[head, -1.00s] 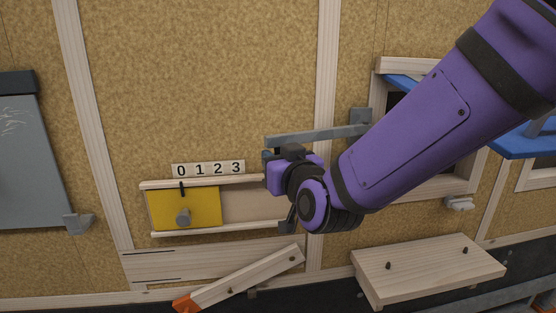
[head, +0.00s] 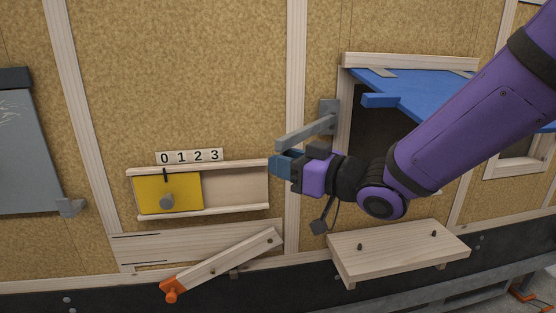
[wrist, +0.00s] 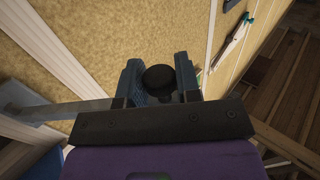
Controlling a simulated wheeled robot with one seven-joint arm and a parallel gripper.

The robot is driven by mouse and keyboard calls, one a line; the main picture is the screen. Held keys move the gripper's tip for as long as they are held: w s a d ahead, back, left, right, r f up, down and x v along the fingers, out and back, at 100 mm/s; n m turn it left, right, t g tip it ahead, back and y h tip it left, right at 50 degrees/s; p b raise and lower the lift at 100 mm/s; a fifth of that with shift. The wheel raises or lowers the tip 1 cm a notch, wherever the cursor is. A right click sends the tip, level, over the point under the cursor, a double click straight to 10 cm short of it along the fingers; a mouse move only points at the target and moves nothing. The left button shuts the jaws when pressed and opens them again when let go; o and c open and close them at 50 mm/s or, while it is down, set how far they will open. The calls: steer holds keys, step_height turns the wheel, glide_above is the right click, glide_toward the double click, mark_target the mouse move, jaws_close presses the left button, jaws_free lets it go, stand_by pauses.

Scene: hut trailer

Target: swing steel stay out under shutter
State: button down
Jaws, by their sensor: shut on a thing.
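The steel stay (head: 303,133) is a grey flat bar hinged at a grey bracket (head: 329,118) on the post left of the window opening. It angles out from the wall, down and left to my gripper (head: 281,164). In the wrist view, the bar (wrist: 72,109) comes in from the left to my gripper (wrist: 159,76). The fingers are closed around a round black knob (wrist: 158,78) at the stay's free end. The blue shutter (head: 415,92) is raised above the dark opening. My arm hides part of the shutter and opening.
A wooden shelf (head: 398,250) with pegs juts out below the opening. Left are a yellow sliding panel (head: 186,194) in a wooden track, a number strip (head: 190,156) and an orange-tipped wooden bar (head: 222,262). A grey board (head: 28,150) hangs at far left.

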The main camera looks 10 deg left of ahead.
steer(key=shift+s+d, duration=0.1)
steer(key=shift+d, duration=0.1)
stand_by(0.3)
steer(key=c, duration=0.8)
jaws_free()
steer(key=shift+c, duration=0.2)
steer(key=v, duration=1)
steer(key=shift+d, duration=0.45)
steer(key=shift+c, duration=0.4)
